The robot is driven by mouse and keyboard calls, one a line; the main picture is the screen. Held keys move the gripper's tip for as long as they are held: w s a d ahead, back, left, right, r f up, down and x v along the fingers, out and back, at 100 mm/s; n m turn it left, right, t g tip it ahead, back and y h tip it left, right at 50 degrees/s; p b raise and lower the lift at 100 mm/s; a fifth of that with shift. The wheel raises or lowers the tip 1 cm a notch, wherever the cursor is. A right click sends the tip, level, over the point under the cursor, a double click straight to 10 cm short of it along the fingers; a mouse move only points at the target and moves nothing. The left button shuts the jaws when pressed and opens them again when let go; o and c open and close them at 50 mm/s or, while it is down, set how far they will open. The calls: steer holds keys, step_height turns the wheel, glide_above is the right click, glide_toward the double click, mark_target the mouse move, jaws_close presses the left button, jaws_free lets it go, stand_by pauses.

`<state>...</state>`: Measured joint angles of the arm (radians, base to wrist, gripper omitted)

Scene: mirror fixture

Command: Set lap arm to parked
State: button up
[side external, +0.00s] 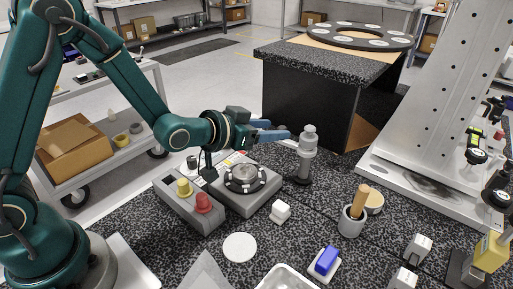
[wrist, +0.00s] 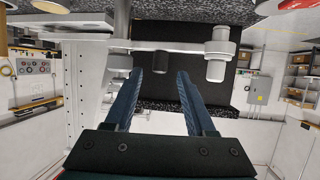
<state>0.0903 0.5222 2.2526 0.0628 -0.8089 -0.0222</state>
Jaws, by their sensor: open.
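A grey upright post (side external: 307,155) with a stepped round top stands on the speckled bench, just beyond my fingertips in the side view. A light bar seems to run left from it, partly hidden behind my fingers; I take this to be the lap arm. In the wrist view, a grey horizontal bar (wrist: 175,45) with a short cylinder (wrist: 216,62) crosses ahead of my fingertips. My gripper (side external: 284,131) is open, with blue fingers apart and nothing between them; the wrist view also shows it (wrist: 161,72). A round lap plate (side external: 245,178) sits on a grey base below my wrist.
A control box with a yellow button (side external: 184,187) and a red button (side external: 203,203) is left of the lap base. A tall drilled plate (side external: 440,90) rises at right.

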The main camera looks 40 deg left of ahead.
mark_target(282, 127)
steer(key=shift+x, duration=2.15)
steer(key=shift+c, duration=0.2)
jaws_close()
